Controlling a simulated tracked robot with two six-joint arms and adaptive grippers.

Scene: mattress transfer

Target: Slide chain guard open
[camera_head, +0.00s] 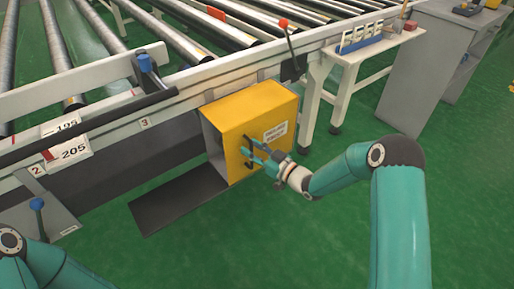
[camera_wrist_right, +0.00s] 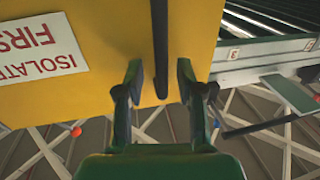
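The chain guard (camera_head: 252,112) is a yellow box under the near side rail of the roller conveyor. Its grey side shows at the left, and its front carries a white label with dark print; in the right wrist view the label (camera_wrist_right: 38,47) reads "ISOLATE FIRST" upside down. A dark vertical handle bar (camera_wrist_right: 160,45) stands on the yellow face (camera_wrist_right: 105,50). My right gripper (camera_head: 257,156) is at the guard's front. In the wrist view its fingers (camera_wrist_right: 161,80) are spread, one on each side of the bar, with gaps visible. My left gripper is out of view.
A dark flat plate (camera_head: 175,202) lies left of the guard. A white rack table (camera_head: 345,68) and a grey cabinet (camera_head: 420,70) stand to the right. A blue-topped lever (camera_head: 146,66) and a red-knobbed lever (camera_head: 285,30) stick up at the rail. Green floor in front is clear.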

